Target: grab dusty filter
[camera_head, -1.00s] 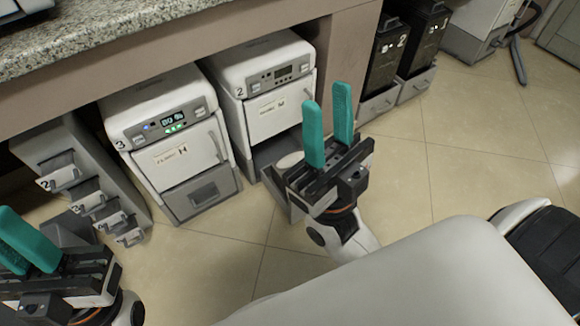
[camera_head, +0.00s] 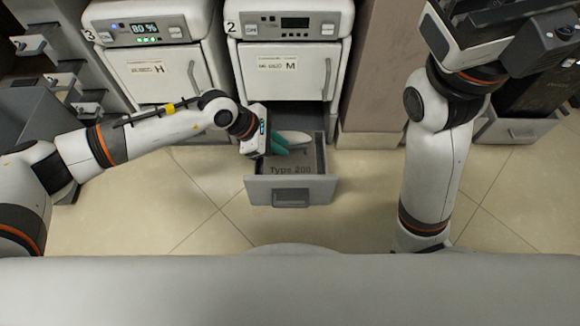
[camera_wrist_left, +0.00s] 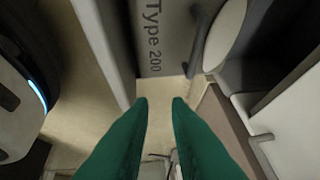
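The open drawer (camera_head: 290,190) of machine 2 holds a grey piece marked "Type 200" (camera_head: 292,169) and a pale rounded disc (camera_head: 297,136). I cannot tell which of these is the filter, and no dust shows clearly. In the left wrist view, the grey "Type 200" surface (camera_wrist_left: 160,40) lies ahead, with the pale disc (camera_wrist_left: 226,35) beside a grey handle-like bar (camera_wrist_left: 205,40). My left gripper (camera_head: 284,145) is at the drawer's left side, its green fingers over the drawer. In the left wrist view its fingers (camera_wrist_left: 160,104) are apart and empty. My right gripper's dark body (camera_head: 500,40) is at the upper right, its fingertips out of sight.
Machine 2 (camera_head: 285,65) stands above the drawer, and machine 3 (camera_head: 155,70) is to its left. Shelved small drawers (camera_head: 65,80) stand at the far left. A brown panel (camera_head: 372,75) is right of machine 2. The tiled floor (camera_head: 340,225) before the drawer is clear.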

